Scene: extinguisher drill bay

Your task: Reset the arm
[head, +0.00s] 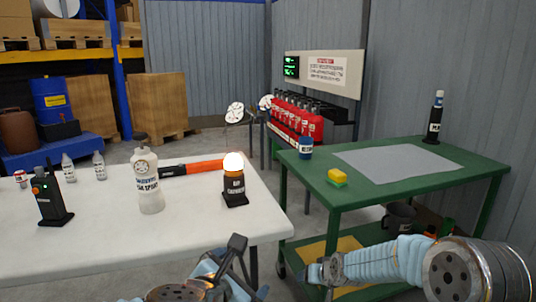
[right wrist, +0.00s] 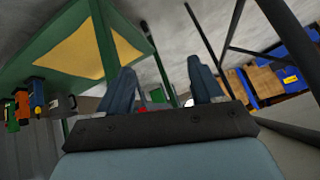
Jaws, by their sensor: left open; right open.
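My left gripper (head: 246,268) shows at the bottom middle of the head view, just in front of the white table's near right corner. Its dark fingers are apart and nothing shows between them. My right arm comes in from the lower right, and its right gripper (head: 318,272) is low beside the green cart's near left leg. In the right wrist view the two blue-grey fingers of the right gripper (right wrist: 162,85) are well apart and empty. Neither gripper touches an object that I can see.
The white table (head: 100,235) holds a spray bottle (head: 149,182), a lit lamp (head: 234,180), a radio (head: 50,196) and small bottles. The green cart (head: 450,178) carries a grey mat (head: 395,163) and a yellow-green sponge (head: 337,178). Red extinguishers (head: 300,118) stand behind.

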